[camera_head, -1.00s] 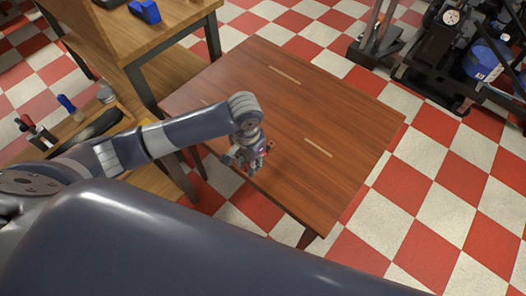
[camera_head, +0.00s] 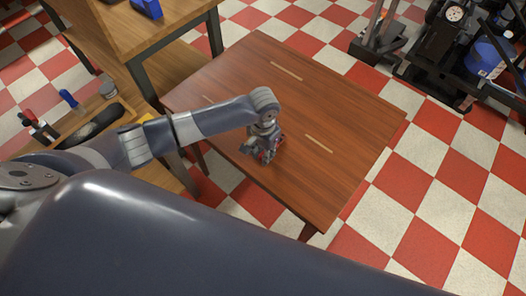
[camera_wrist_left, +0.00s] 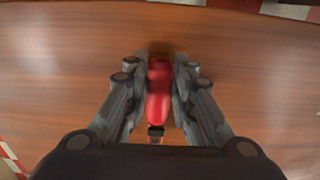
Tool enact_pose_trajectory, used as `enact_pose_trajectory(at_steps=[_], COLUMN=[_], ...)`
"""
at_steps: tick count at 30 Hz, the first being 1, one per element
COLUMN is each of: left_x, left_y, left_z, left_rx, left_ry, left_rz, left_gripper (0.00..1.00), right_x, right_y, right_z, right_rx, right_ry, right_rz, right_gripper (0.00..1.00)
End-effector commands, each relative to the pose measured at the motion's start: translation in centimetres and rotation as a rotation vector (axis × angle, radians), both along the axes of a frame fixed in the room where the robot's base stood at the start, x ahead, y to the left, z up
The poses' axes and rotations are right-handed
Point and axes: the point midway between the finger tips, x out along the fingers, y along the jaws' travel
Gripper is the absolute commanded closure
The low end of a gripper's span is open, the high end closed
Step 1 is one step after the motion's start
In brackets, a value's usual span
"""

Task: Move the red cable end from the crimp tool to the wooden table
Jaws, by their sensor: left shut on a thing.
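The red cable end (camera_wrist_left: 158,90) is between the fingers of my left gripper (camera_wrist_left: 160,80) in the left wrist view, with a dark tip toward the bottom of the picture. My left gripper is shut on it. In the head view my left gripper (camera_head: 264,154) is over the front left part of the wooden table (camera_head: 330,110), and only a little red shows at its fingers. I cannot tell whether the cable end touches the tabletop. The crimp tool is not clearly seen. My right gripper is not in view.
The tabletop is clear apart from pale strips (camera_head: 286,71). A taller workbench (camera_head: 150,40) with a blue object (camera_head: 147,8) stands at the left. Dark machinery with a blue container (camera_head: 487,58) is at the upper right.

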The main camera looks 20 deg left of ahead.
Motion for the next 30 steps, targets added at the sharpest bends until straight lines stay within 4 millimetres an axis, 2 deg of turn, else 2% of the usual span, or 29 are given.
enact_pose_trajectory(at_steps=[2,3,5,6,15,19,23,30], left_x=[0.0,0.0,0.0,0.0,0.0,0.1,0.1,0.1], left_y=[0.0,0.0,0.0,0.0,0.0,0.0,0.0,0.0], left_z=[-0.2,-0.3,-0.2,-0.2,-0.1,0.9,3.2,8.4], left_rx=[0.0,0.0,0.0,0.0,0.0,-0.002,-0.002,-0.001], left_ry=[0.001,0.001,0.001,0.001,0.0,-0.002,-0.003,-0.003], left_rz=[0.001,0.001,0.001,0.001,0.001,0.001,0.0,0.0], left_gripper=[1.0,0.73,0.59,0.57,0.57,0.57,0.57,0.57], right_x=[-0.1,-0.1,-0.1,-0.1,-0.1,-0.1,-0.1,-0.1], right_y=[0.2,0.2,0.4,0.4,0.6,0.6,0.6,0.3], right_z=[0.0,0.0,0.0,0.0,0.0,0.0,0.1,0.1], right_rx=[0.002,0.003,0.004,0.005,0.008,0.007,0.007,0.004], right_ry=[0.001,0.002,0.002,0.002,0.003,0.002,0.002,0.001], right_rz=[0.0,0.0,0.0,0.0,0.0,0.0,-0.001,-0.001], right_gripper=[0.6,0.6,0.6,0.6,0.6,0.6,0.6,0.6])
